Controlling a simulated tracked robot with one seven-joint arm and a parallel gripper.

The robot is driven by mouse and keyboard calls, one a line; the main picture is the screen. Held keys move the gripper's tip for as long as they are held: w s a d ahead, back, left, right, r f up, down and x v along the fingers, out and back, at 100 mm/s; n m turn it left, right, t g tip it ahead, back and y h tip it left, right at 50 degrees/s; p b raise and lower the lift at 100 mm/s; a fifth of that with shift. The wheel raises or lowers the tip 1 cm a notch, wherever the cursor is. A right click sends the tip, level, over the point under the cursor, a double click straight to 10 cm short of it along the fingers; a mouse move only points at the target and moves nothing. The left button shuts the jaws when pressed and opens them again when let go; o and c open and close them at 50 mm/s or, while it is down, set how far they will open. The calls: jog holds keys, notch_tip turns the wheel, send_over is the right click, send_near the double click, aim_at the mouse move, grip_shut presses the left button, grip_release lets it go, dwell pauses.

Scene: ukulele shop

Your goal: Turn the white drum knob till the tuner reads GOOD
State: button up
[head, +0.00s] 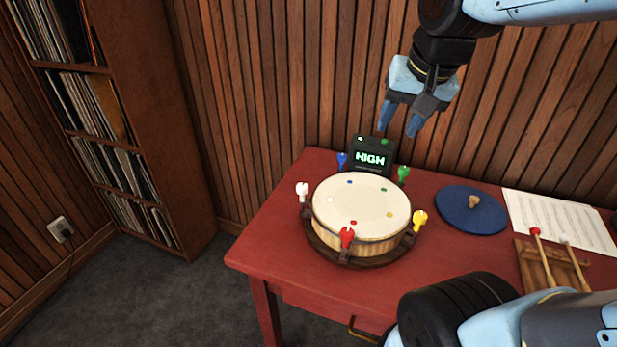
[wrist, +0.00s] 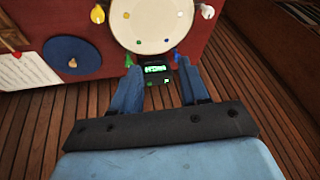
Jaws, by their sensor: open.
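The white drum knob (head: 302,190) stands upright at the left side of the drum (head: 361,207) on the red table. It also shows in the wrist view (wrist: 207,11). The tuner (head: 371,157) stands behind the drum, and its green display reads HIGH. Other knobs ring the drum: blue (head: 342,160), green (head: 403,174), yellow (head: 419,220) and red (head: 347,237). My gripper (head: 400,119) is open and empty, raised above and behind the tuner, apart from every knob. In the wrist view my gripper (wrist: 147,78) points toward the tuner (wrist: 157,72) and the drum (wrist: 152,24).
A blue disc with a wooden handle (head: 471,212), sheet music (head: 562,220) and two mallets on a wooden block (head: 548,268) lie right of the drum. A wood-slat wall (head: 270,100) stands behind the table. Bare table top (head: 275,240) lies left of the drum.

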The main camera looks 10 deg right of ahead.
jog(key=shift+o, duration=1.1)
jog(key=w+a+f+m+g, duration=0.3)
jog(key=w+a+m, duration=0.3)
jog(key=w, duration=0.3)
jog(key=shift+w+a+f, duration=0.35)
jog(key=shift+a+f, duration=0.15)
jog(key=shift+f, duration=0.15)
jog(key=m+g, duration=0.2)
jog(key=m, duration=0.4)
send_over(302, 185)
notch_tip(302, 185, down, 7)
jog(key=shift+h, duration=0.4)
notch_tip(302, 185, down, 14)
jog(key=shift+s+r, duration=0.1)
jog(key=shift+r, duration=0.05)
jog(key=c, duration=1)
